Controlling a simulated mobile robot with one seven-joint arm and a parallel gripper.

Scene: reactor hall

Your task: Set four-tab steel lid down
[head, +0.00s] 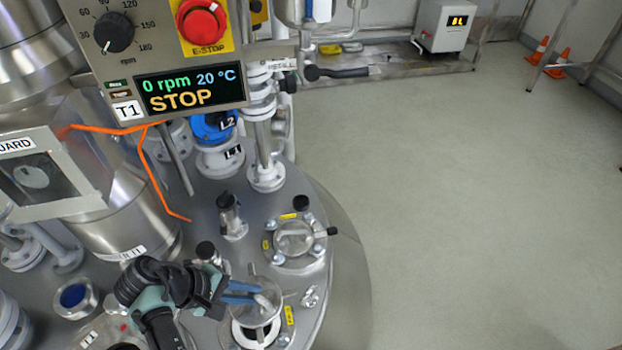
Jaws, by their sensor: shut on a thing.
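My gripper (252,291) is at the lower middle of the head view, with its blue fingers pointing right. It is shut on the steel lid (262,315), a round grey disc with a small raised grip. The lid is over a round port (256,336) with a pale ring and dark opening on the vessel top. The lid covers the far part of the opening; its near part shows. I cannot tell whether the lid touches the port's rim. The lid's tabs are not clear to see, and the fingers hide part of its far left side.
A round bolted sight-glass flange (294,238) with a dark knob sits just behind the port. A short valve stub (231,216) stands to its left. The control panel (170,60) with STOP display overhangs the back. An orange cable (150,170) hangs below it. Clear floor (460,200) lies right.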

